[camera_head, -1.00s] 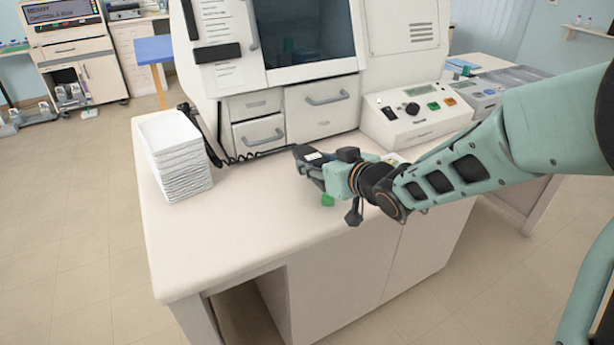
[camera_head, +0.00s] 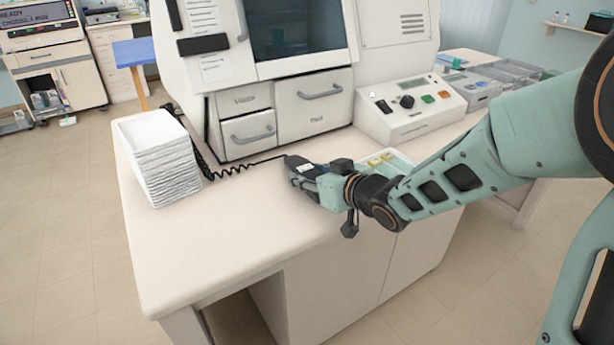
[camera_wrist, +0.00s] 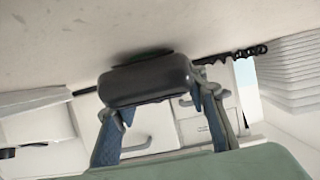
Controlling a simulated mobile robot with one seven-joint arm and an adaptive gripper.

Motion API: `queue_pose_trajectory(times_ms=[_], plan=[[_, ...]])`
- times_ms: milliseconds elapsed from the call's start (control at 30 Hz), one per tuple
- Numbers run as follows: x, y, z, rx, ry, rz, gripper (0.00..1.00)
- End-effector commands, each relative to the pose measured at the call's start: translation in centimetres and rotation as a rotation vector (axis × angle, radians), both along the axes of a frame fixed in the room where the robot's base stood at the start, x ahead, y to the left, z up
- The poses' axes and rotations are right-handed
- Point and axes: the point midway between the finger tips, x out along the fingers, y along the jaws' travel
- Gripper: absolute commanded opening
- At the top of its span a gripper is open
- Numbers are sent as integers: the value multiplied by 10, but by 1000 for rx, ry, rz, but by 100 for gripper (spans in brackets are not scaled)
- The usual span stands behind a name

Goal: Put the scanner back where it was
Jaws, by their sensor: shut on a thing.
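The dark scanner (camera_head: 302,168) is held at the end of my gripper (camera_head: 318,182), low over the near part of the white bench top (camera_head: 215,235). In the wrist view the scanner (camera_wrist: 147,85) is a black rounded block between the two fingers of my gripper (camera_wrist: 163,108), which are shut on it. A black coiled cord (camera_head: 232,168) runs from the scanner to the left, towards the big white machine (camera_head: 315,105). I cannot tell whether the scanner touches the bench top. A black bracket-like piece (camera_head: 203,44) is on the machine's front left; nothing is seen in it.
A stack of white trays (camera_head: 158,160) stands at the bench's left. A white control box (camera_head: 408,105) stands right of the machine's drawers. A pale tray with yellowish items (camera_head: 383,158) lies just behind my wrist. The bench's front left is clear.

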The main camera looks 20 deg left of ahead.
Motion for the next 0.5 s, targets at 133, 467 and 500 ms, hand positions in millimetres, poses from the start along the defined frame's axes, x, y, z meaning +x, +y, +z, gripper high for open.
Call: queue_pose_trajectory(times_ms=[133, 467, 500], plan=[[0, 0, -1, 2, -1, 0, 10], [0, 0, -3, 0, 0, 0, 57], [0, 0, -3, 0, 0, 0, 57]])
